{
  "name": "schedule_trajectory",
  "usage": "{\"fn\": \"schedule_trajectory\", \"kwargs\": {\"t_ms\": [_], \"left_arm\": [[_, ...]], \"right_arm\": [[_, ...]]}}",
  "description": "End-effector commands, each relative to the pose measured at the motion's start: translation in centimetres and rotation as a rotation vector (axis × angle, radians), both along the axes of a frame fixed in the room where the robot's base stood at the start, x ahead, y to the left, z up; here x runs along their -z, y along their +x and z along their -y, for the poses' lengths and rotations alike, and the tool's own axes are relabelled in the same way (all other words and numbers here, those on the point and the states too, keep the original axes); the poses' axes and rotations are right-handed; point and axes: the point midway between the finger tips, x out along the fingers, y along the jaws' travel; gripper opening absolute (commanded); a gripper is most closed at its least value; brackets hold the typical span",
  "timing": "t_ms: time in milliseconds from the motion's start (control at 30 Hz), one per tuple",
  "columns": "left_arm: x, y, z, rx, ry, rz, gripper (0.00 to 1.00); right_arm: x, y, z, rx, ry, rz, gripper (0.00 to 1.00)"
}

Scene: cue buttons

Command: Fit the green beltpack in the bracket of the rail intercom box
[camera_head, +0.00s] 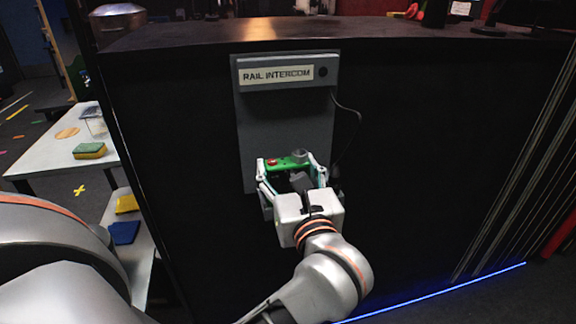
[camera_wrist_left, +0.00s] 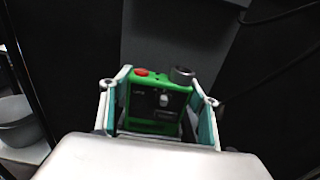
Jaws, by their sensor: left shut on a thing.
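The rail intercom box (camera_head: 275,72) is a grey labelled unit at the top of a grey backplate (camera_head: 252,140) on a dark upright panel. My left gripper (camera_head: 292,178) is in front of the plate's lower part, shut on the green beltpack (camera_head: 290,162). The beltpack also shows in the left wrist view (camera_wrist_left: 158,102), upright between the two fingers, with a red button and a grey knob on top. The bracket cannot be made out; the gripper and beltpack cover the lower plate. I cannot tell whether the beltpack touches the plate. My right gripper is not in view.
A black cable (camera_head: 357,130) hangs from the intercom box to the right of the plate. At the left, a white table (camera_head: 50,155) holds a green-and-yellow block (camera_head: 90,151). The dark panel right of the cable is largely clear.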

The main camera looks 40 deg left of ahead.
Motion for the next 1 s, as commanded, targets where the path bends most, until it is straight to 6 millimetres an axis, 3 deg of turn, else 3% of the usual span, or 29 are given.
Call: {"fn": "schedule_trajectory", "kwargs": {"t_ms": [1000], "left_arm": [[1.9,0.0,0.0,-0.001,0.001,0.001,0.31]], "right_arm": [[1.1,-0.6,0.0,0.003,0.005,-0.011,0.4]]}}
